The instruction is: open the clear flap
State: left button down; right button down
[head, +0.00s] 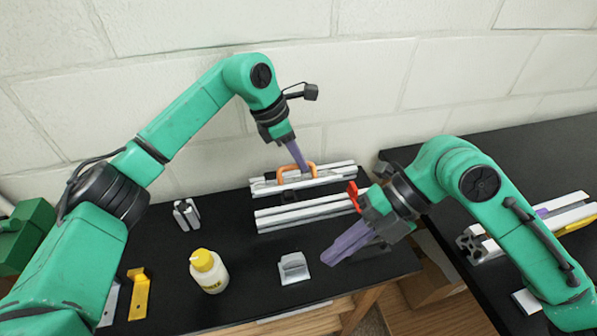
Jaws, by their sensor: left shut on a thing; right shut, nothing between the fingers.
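An orange handle (284,171) stands at the back aluminium rail of the extrusion frame (340,174) on the black table. My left gripper (304,168) reaches down from above and is shut on the orange handle. The clear flap itself cannot be made out against the frame. A second aluminium rail (300,213) lies in front of the first. My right gripper (330,257) is shut and empty, in front of the rails and low over the table's right part.
A red part (353,194) stands by the rails' right end, close to my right wrist. A yellow-capped bottle (209,276), a metal bracket (294,269), a yellow bracket (139,296) and short extrusion pieces (187,214) stand on the table. A second black table (500,165) is at right.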

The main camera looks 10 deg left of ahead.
pick_arm(q)
jog(key=shift+a+f, duration=0.15)
jog(key=shift+f, duration=0.15)
pick_arm(e)
jog(key=w+d+r+n+t+h, duration=0.4)
jog(key=w+d+r+n+t, duration=0.25)
jog(key=d+r, duration=0.2)
jog(key=m+t+h, duration=0.2)
jog(key=m+t, duration=0.1)
jog(key=t, duration=0.1)
send_near(299, 183)
jog(key=x, duration=0.4)
jog(key=w+r+x, duration=0.1)
jog(key=x, duration=0.2)
jog(key=shift+w+a+f, duration=0.15)
jog(key=shift+w+a, duration=0.05)
jog(key=shift+a, duration=0.1)
